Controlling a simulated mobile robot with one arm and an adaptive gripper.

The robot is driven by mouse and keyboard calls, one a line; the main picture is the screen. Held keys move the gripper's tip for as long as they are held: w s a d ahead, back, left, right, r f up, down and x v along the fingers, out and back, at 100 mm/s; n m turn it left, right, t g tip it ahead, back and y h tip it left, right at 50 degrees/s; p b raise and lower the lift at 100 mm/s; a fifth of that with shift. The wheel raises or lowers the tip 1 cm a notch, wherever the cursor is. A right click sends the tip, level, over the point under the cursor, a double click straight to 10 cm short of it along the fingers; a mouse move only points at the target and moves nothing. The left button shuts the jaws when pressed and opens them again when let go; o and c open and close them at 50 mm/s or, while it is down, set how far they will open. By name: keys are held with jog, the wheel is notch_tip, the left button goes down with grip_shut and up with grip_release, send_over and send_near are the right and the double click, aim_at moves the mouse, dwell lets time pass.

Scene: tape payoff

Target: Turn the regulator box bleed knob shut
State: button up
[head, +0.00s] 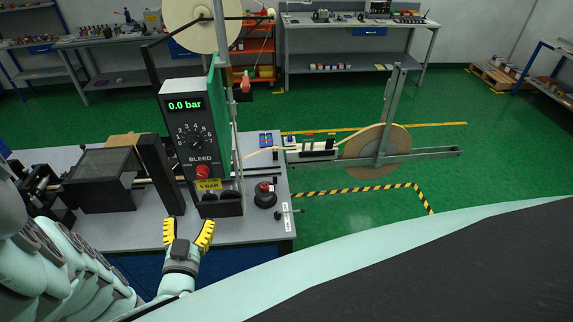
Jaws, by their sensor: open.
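The regulator box (177,112) is a dark upright panel on the grey table. Its green display reads 0.0 bar. Below that is a black dial knob (196,142) with a numbered scale. The red bleed knob (202,172) sits under the word BLEED, above a yellow label; its exact turn position is too small to tell. My gripper (189,233) has yellow-padded fingers, spread open and empty. It is in front of the box near the table's front edge, below the bleed knob in the picture and apart from it.
A black round base with a red top (265,194) and a small metal tool (288,211) are on the table (240,228) right of the box. A dark machine (103,180) stands left. A tape reel (372,150) on a metal frame extends right.

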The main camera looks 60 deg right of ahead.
aim_at(202, 176)
jog(key=b+x, duration=0.5)
jog(key=x, duration=0.8)
jog(key=shift+w+d+r+b, duration=0.1)
jog(key=shift+d+b, duration=0.2)
jog(key=shift+p+x, duration=0.35)
jog(key=shift+x, duration=0.75)
jog(key=shift+o, duration=0.3)
jog(key=shift+w+a, duration=0.1)
grip_shut()
